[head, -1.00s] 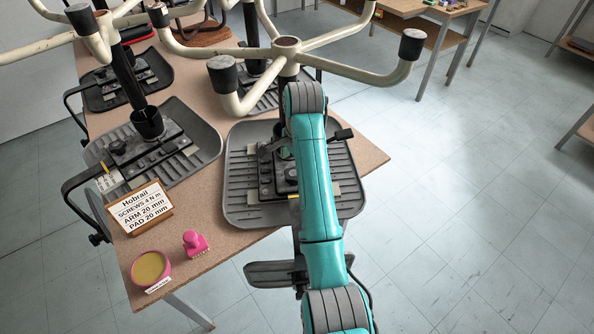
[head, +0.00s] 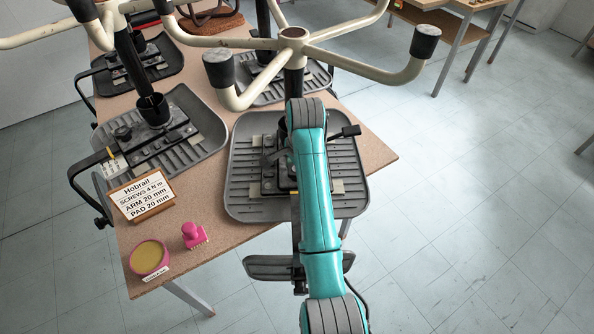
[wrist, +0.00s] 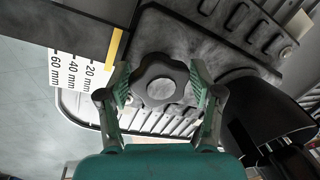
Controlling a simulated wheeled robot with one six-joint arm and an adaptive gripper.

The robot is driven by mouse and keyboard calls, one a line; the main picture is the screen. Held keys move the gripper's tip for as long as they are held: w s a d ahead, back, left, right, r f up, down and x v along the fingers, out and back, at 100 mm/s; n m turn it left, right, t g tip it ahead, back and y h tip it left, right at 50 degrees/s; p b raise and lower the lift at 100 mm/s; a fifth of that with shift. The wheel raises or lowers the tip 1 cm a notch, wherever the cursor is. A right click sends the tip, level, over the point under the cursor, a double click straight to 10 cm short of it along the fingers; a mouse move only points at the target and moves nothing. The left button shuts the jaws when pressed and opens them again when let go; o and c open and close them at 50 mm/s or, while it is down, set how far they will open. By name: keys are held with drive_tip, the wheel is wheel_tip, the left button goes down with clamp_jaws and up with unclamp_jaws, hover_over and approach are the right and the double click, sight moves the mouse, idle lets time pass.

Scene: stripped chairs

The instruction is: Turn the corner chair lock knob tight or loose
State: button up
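The lock knob (wrist: 160,84) is dark and lobed with a pale round centre, seen in the wrist view on the chair's dark plate. My gripper (wrist: 160,72) has one finger on each side of it. The fingers stand apart, and narrow gaps seem to show beside the knob; contact is unclear. A bar with a yellow mark (wrist: 116,48) and a 20/40/60 mm scale label (wrist: 77,73) lies to the left. In the head view, the corner chair's upturned seat (head: 246,190) is under my teal arm, which hides the knob and gripper.
The chair's pale legs (head: 360,63) spread above the seat, close to my arm. A black lever (head: 346,132) sticks out right. A second chair seat (head: 203,140), a Hobrail sign (head: 143,194), a pink stamp (head: 193,234) and a round pink dish (head: 149,257) are to the left. Floor on the right is clear.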

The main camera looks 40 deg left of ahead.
clamp_jaws()
drive_tip(key=n+g, duration=0.1)
drive_tip(key=n, duration=0.7)
drive_tip(key=shift+s+f, duration=0.1)
drive_tip(key=shift+n+g, duration=0.3)
drive_tip(key=shift+n, duration=0.2)
drive_tip(key=n, duration=0.4)
drive_tip(key=shift+n+g+h, duration=0.3)
drive_tip(key=shift+n+g, duration=0.1)
drive_tip(key=shift+n, duration=1.1)
